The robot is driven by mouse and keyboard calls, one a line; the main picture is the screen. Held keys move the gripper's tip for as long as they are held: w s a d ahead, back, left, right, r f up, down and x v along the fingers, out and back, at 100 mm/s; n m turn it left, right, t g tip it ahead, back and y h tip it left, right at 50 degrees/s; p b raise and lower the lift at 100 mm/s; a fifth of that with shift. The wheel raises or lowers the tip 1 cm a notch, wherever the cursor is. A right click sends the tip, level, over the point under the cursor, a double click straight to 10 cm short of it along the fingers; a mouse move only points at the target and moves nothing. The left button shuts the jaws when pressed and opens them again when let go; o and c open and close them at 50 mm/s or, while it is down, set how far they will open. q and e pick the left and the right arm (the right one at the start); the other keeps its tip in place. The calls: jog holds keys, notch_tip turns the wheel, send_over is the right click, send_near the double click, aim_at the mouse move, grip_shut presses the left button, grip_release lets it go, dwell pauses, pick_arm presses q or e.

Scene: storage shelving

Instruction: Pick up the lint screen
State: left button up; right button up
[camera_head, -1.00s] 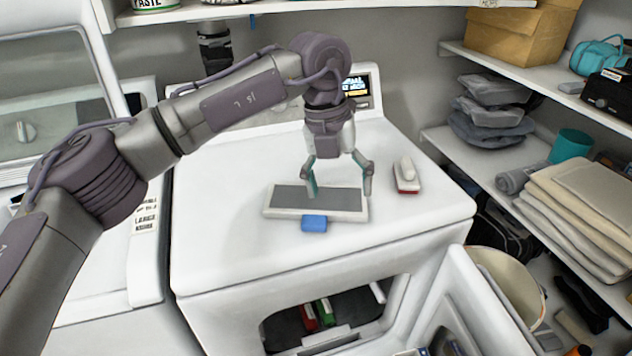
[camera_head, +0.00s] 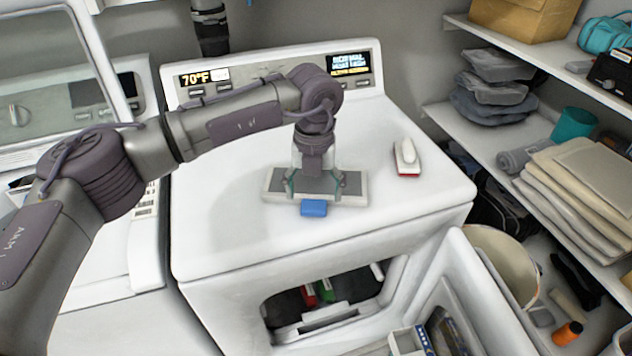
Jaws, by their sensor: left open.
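The lint screen (camera_head: 272,184) is a flat grey panel in a white frame with a blue tab (camera_head: 314,208) at its front edge. It lies flat on top of the white dryer (camera_head: 400,210). My left gripper (camera_head: 315,187) points down right over the screen's middle, with its fingers spread apart. The fingertips are at or very near the screen; I cannot tell whether they touch it. The gripper hides part of the screen. My right gripper is not in view.
A red and white brush (camera_head: 406,158) lies on the dryer right of the screen. The dryer's front door (camera_head: 455,290) stands open. Shelves with folded towels (camera_head: 580,205) and a teal cup (camera_head: 574,124) are at the right. The dryer top around the screen is mostly clear.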

aim_at(314, 203)
pick_arm(q)
jog(key=shift+f, duration=1.6)
jog(key=shift+r, duration=0.1)
jog(key=c, duration=1.3)
